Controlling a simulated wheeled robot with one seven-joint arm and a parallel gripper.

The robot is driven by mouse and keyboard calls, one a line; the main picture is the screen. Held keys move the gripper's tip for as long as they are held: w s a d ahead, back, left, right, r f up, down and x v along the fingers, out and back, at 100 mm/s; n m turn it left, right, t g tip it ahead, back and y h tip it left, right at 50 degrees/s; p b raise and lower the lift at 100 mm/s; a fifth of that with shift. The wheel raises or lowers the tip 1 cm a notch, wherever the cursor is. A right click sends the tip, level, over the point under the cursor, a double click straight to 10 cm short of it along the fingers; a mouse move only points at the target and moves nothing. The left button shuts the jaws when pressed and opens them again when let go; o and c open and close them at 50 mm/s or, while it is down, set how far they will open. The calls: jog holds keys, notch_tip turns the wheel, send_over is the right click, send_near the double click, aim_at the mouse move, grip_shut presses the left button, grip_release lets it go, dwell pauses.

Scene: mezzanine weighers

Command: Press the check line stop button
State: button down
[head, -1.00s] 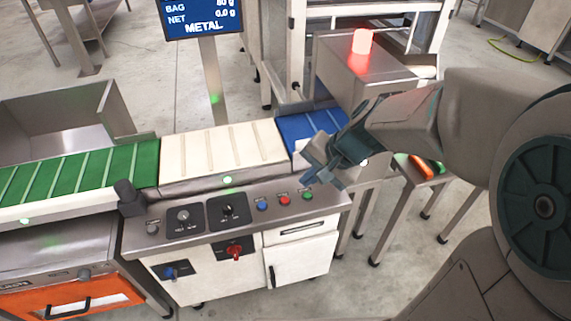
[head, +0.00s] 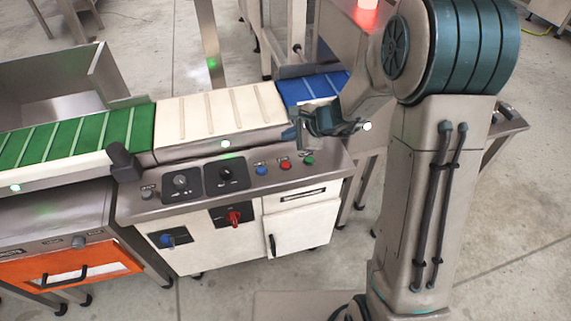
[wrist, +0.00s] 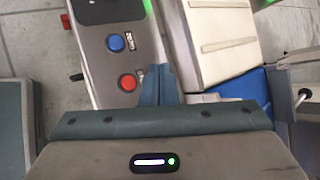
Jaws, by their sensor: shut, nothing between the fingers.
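The control panel (head: 145,207) has a row of blue (head: 260,169), red (head: 285,163) and green (head: 308,160) buttons at its right end. Their labels are too small to read. The blue (wrist: 116,43) and red (wrist: 128,82) buttons also show in the wrist view; the green one does not. My gripper (head: 301,146) is shut and empty, its fingers pointing down above the panel's back edge, near the red and green buttons. In the wrist view, the shut fingertips (wrist: 159,70) lie just right of the red button, apparently apart from it.
Two black dials (head: 181,183) and a grey button (head: 148,192) sit left of the coloured buttons. Green (head: 75,140), white (head: 220,112) and blue (head: 310,88) belts run behind the panel. A lit red lamp (head: 365,14) stands behind my arm.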

jog(key=shift+f, duration=0.15)
jog(key=b, duration=0.7)
send_over(289, 166)
notch_tip(289, 166, down, 8)
jog(key=shift+w+r, duration=0.1)
jog(key=shift+r, duration=0.05)
jog(key=shift+f+b, duration=0.3)
jog(key=shift+f, duration=0.1)
jog(key=shift+f, duration=0.15)
dwell(1.1)
jog(key=shift+f+b, duration=0.25)
jog(key=shift+b, duration=0.35)
jog(key=shift+f+b, duration=0.45)
jog(key=shift+b, duration=0.1)
dwell(0.4)
jog(key=shift+r+p, duration=0.6)
jog(key=shift+r, duration=0.25)
jog(key=shift+r, duration=0.15)
